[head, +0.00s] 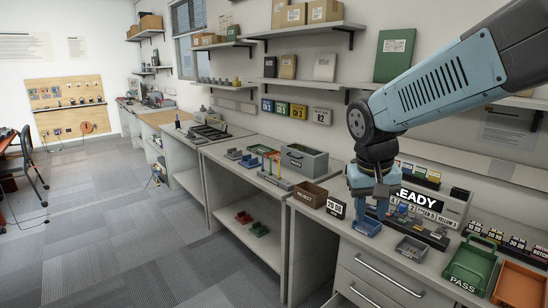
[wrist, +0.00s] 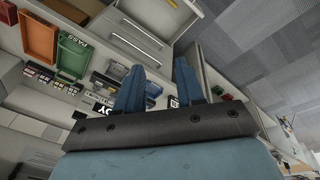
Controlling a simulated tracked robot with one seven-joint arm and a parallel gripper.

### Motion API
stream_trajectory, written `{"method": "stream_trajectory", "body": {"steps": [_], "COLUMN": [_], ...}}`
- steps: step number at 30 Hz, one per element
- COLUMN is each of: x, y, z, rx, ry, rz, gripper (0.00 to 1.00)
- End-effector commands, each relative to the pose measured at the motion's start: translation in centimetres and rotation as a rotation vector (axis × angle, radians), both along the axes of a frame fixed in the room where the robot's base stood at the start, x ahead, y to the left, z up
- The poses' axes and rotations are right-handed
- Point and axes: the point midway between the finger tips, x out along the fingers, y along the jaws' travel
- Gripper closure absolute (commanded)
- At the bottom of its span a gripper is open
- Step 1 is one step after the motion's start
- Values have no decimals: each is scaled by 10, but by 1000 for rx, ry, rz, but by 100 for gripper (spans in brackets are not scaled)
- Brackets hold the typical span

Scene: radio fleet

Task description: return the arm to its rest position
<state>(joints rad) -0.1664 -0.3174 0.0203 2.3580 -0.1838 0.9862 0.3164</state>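My arm reaches in from the upper right in the head view. My gripper (head: 375,202) points down over the workbench, close above a small blue tray (head: 367,227). In the wrist view my gripper (wrist: 160,78) shows two blue fingers spread apart with nothing between them. A white display box (head: 432,204) with partly hidden lettering stands just behind and right of the gripper. I cannot tell whether the fingertips touch the blue tray.
A grey tray (head: 411,248), a green tray marked PASS (head: 468,268) and an orange tray (head: 520,288) lie to the right. A brown bin (head: 308,195) and a grey crate (head: 304,161) stand to the left. Shelves hang above.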

Motion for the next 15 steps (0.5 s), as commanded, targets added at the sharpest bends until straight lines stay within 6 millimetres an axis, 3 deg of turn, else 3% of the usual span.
{"method": "stream_trajectory", "body": {"steps": [6, 15], "x": [-35, -78], "y": [-16, -27], "z": [26, 47], "rx": [61, 109], "ry": [-120, -278], "rz": [18, 51], "gripper": [62, 62]}}
